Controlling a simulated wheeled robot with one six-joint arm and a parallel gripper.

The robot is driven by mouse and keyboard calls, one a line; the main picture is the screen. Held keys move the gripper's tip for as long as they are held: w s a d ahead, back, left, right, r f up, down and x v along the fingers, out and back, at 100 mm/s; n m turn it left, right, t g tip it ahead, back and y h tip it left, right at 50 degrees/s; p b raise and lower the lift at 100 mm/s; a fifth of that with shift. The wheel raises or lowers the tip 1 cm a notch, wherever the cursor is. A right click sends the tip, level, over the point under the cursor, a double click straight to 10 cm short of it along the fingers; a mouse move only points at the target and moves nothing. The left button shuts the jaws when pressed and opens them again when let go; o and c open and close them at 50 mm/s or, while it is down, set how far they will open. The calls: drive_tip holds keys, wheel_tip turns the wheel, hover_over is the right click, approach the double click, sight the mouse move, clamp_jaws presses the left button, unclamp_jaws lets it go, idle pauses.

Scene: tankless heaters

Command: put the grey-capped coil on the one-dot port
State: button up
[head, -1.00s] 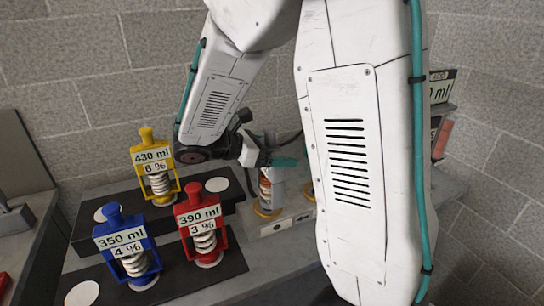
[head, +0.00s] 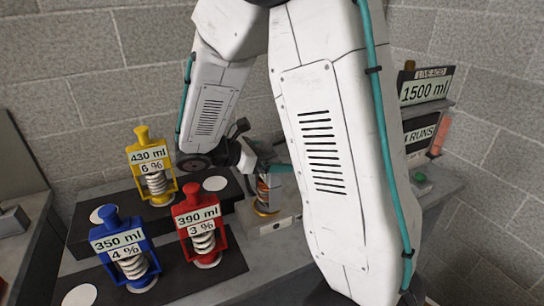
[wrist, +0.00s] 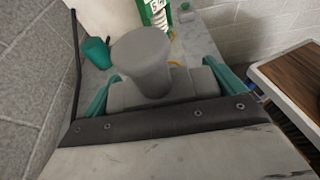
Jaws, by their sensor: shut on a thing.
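My gripper (head: 268,166) is at the back of the bench, its teal fingers closed. In the wrist view, my gripper (wrist: 158,88) is shut on a flared grey cap (wrist: 145,62), the top of the grey-capped coil. In the head view, an orange coil (head: 262,190) shows directly below the fingers, over a pale port block (head: 268,226) with a small dark mark on its front. I cannot tell whether the coil touches the block, nor count the dots. The rest of the block is hidden behind my arm.
Yellow (head: 151,160), red (head: 198,221) and blue (head: 121,245) framed coils with ml labels stand on dark stepped stands at left. White discs (head: 214,183) lie bare there. A 1500 ml sign (head: 426,90) stands at right. A green-framed thing (wrist: 155,14) is beyond the gripper.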

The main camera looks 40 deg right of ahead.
drive_tip(key=shift+f, duration=0.15)
drive_tip(key=o, duration=1.6)
drive_tip(key=shift+r, duration=0.2)
drive_tip(key=v, duration=1.1)
drive_tip(key=shift+s+a+r+m+t+y, duration=0.8)
drive_tip(key=shift+s+m+y, duration=1.55)
drive_tip(key=shift+s, duration=1.2)
drive_tip(key=shift+s+a+r+m+t+y, duration=0.45)
drive_tip(key=shift+s+a+m+t+y, duration=0.65)
drive_tip(key=shift+s+m+y, duration=1.85)
drive_tip(key=shift+s+a+r+m+t+y, duration=0.7)
drive_tip(key=shift+s+a+m+y, duration=1)
drive_tip(key=shift+s, duration=2.4)
drive_tip(key=shift+d+m+h, duration=0.3)
drive_tip(key=shift+d+m, duration=0.1)
drive_tip(key=shift+d, duration=0.2)
